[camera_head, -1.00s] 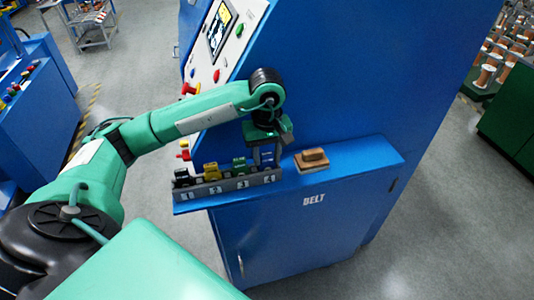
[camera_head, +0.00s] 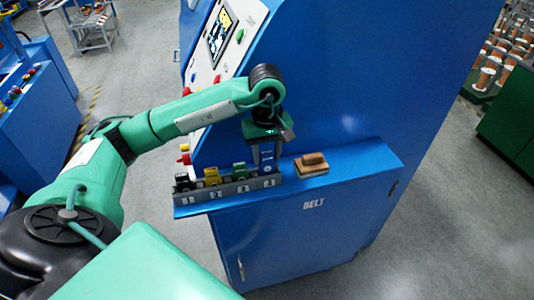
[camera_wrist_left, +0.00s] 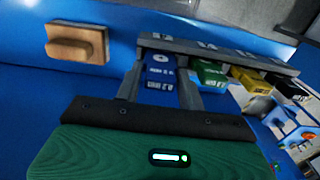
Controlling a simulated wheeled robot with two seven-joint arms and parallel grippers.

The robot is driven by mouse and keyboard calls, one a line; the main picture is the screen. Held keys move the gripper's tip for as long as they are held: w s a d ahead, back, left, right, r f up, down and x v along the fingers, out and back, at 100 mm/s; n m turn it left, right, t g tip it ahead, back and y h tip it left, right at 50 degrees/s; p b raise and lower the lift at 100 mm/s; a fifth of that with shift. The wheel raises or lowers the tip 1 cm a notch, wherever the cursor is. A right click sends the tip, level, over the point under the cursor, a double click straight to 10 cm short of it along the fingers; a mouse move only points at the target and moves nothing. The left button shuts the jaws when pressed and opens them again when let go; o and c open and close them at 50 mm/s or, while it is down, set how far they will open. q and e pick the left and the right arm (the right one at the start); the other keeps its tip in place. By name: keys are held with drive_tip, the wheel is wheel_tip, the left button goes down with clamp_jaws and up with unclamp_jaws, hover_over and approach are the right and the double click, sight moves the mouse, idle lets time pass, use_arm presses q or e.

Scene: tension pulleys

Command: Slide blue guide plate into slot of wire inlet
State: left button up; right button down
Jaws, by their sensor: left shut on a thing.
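The blue guide plate (camera_head: 266,157) stands upright at the fourth, right-end place of the numbered grey rack (camera_head: 228,190). My left gripper (camera_head: 265,160) is above that place, pointing down, with its jaws shut on the plate. In the left wrist view the plate (camera_wrist_left: 160,68), with white lettering, lies between the two grey fingers (camera_wrist_left: 160,85), and its far end is at the rack. I cannot tell how deep it sits there. I cannot make out the wire inlet or its slot. My right gripper is not in view.
Black, yellow (camera_head: 211,175) and green (camera_head: 239,170) plates stand in the rack's other places. A wooden block (camera_head: 312,165) with a brown top lies on the blue shelf (camera_head: 365,160) to the right. The machine's tall blue side (camera_head: 370,70) rises behind the shelf.

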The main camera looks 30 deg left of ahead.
use_arm(q)
drive_tip(key=shift+r, duration=0.85)
drive_tip(key=shift+r, duration=0.1)
drive_tip(key=shift+r, duration=0.4)
drive_tip(key=shift+r+p, duration=0.85)
drive_tip(key=shift+r, duration=1.15)
